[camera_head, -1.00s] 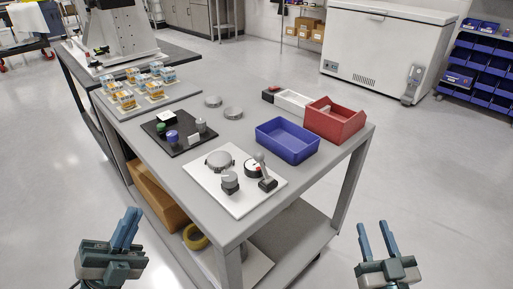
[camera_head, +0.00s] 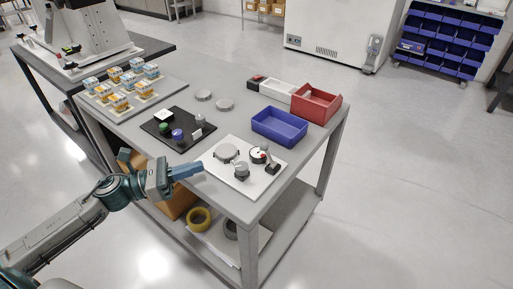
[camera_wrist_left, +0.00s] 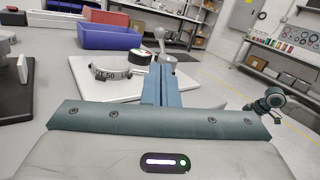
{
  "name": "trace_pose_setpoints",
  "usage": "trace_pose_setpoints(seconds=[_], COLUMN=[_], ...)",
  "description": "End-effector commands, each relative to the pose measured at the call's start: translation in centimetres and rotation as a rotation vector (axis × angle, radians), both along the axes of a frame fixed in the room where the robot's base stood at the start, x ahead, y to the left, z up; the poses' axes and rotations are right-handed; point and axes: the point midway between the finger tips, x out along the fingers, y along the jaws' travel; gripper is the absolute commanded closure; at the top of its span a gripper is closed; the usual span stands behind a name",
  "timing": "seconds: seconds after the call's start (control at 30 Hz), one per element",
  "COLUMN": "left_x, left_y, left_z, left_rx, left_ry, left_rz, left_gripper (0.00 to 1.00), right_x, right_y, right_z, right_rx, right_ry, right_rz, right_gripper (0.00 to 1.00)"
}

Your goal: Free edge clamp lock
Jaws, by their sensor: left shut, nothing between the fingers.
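A white plate (camera_head: 222,177) lies on the grey cart top. Which part is the edge clamp lock I cannot tell. My left gripper (camera_head: 201,168) is shut and empty, its blue fingers at the plate's left side. In the left wrist view its fingers (camera_wrist_left: 161,85) point over the plate toward the lever (camera_wrist_left: 160,38), partly hiding what lies behind. A teal arm part, apparently my right one (camera_wrist_left: 272,100), shows at right there; its fingers are unclear.
A black board (camera_head: 178,145) with small knobs lies left of the plate. A blue bin (camera_head: 279,127) and a red bin (camera_head: 316,103) stand behind it. Several orange-and-white blocks (camera_head: 118,102) sit at the back left. Floor right of the cart is clear.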

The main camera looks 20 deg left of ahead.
Motion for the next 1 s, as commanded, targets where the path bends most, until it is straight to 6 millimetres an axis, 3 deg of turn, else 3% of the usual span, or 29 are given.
trace_pose_setpoints(seconds=[0.47,0.8,1.0], left_x=[0.2,1.7,3.0], left_y=[-0.2,-2.3,-4.1], left_z=[0.0,0.5,0.8], left_rx=[0.004,0.0,0.0], left_ry=[-0.006,-0.008,-0.006], left_rz=[0.001,0.003,0.003], left_gripper=[1.0,1.0,1.0], right_x=[-0.1,-0.1,0.0], right_y=[0.0,0.0,-0.3], right_z=[-0.1,0.1,-2.4], right_rx=[0.0,0.0,0.001], right_ry=[0.008,0.006,0.027], right_rz=[-0.001,-0.001,-0.005], right_gripper=[0.64,0.64,0.64])
